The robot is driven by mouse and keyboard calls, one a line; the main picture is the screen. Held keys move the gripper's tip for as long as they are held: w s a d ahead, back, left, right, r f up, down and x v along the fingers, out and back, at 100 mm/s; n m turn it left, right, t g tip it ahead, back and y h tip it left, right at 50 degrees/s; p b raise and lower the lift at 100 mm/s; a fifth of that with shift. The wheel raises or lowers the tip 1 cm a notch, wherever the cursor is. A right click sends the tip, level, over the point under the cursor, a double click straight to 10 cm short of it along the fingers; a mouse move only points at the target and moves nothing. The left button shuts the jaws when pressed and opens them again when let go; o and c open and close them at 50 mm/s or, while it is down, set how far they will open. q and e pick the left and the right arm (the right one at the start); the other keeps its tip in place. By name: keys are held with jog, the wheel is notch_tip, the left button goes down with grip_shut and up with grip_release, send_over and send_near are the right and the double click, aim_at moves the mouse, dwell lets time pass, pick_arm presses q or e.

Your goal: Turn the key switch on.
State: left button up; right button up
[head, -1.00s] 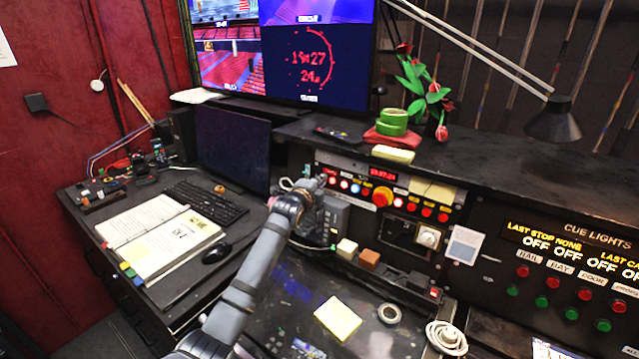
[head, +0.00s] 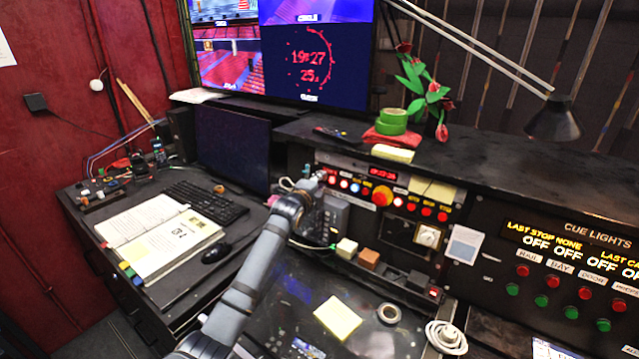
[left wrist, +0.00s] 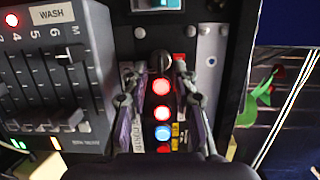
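My left gripper (head: 319,178) is at the left end of the lit button panel (head: 347,170) on the console. In the left wrist view its two fingers (left wrist: 156,74) stand apart, one on each side of a column of lit buttons, so it is open. A small dark round piece (left wrist: 160,61), which looks like the key switch, sits between the fingertips above the red lights. I cannot tell whether the fingers touch it or which way it is turned. In the head view the gripper hides that spot. My right gripper is in neither view.
A grey fader box (left wrist: 55,75) marked WASH stands close beside the gripper. A large red button (head: 382,196) and smaller red buttons lie farther right on the panel. A monitor (head: 232,148) stands to the left. The desk surface in front holds a yellow note (head: 338,318) and tape roll (head: 389,314).

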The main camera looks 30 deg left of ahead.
pick_arm(q)
jog(key=shift+s, duration=0.1)
jog(key=s+d+r, duration=0.1)
jog(key=s, duration=1)
jog(key=shift+s+d+r, duration=0.15)
jog(key=shift+s+r, duration=0.2)
